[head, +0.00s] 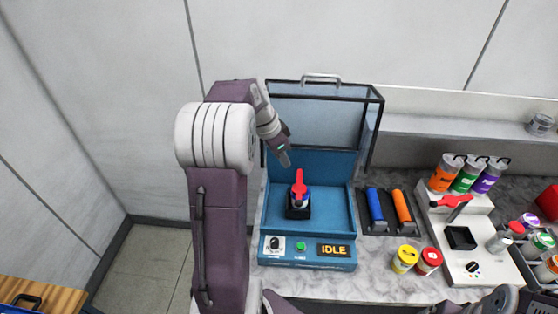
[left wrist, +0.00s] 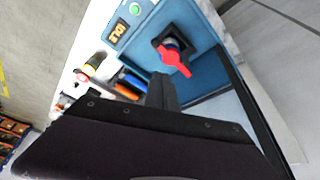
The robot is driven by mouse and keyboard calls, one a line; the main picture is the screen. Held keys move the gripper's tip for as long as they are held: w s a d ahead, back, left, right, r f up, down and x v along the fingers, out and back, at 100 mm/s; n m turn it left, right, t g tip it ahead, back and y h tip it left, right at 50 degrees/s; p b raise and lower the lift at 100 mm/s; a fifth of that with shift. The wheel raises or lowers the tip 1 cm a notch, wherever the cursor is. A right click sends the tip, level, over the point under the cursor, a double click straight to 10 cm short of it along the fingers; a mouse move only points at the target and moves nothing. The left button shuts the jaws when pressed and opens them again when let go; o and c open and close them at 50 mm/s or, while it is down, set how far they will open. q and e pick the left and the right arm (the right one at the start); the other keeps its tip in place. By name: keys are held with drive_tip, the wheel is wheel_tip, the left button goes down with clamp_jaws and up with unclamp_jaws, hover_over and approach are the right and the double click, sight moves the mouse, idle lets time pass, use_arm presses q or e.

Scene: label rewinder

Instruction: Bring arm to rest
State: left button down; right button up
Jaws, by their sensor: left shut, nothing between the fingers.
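My left gripper (head: 285,160) is shut and empty. It hangs in front of the raised clear lid, above and slightly left of the red lever (head: 299,183). The lever sits on a black block in the blue rewinder (head: 265,225). In the left wrist view my shut fingers (left wrist: 162,92) show near the red lever (left wrist: 174,58), apart from it. The rewinder's display (head: 333,250) reads IDLE, beside a lit green button (head: 300,246) and a black knob. Grey parts of my own arm show at the bottom edge of the head view; no right gripper shows clearly.
The black-framed clear lid (head: 320,115) stands open behind my left gripper. Right of the rewinder are blue (head: 376,205) and orange (head: 401,206) rollers, yellow (head: 405,258) and red (head: 429,260) jars, and a white stand (head: 450,255). A wooden surface (head: 40,292) is lower left.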

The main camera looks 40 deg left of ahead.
use_arm(q)
drive_tip(key=shift+w+d, duration=0.3)
drive_tip(key=shift+w, duration=0.05)
use_arm(e)
drive_tip(key=shift+w+d+f, duration=0.15)
drive_tip(key=shift+w+d, duration=0.15)
use_arm(q)
drive_tip(key=shift+s+a, duration=0.1)
use_arm(e)
drive_tip(key=shift+a, duration=0.1)
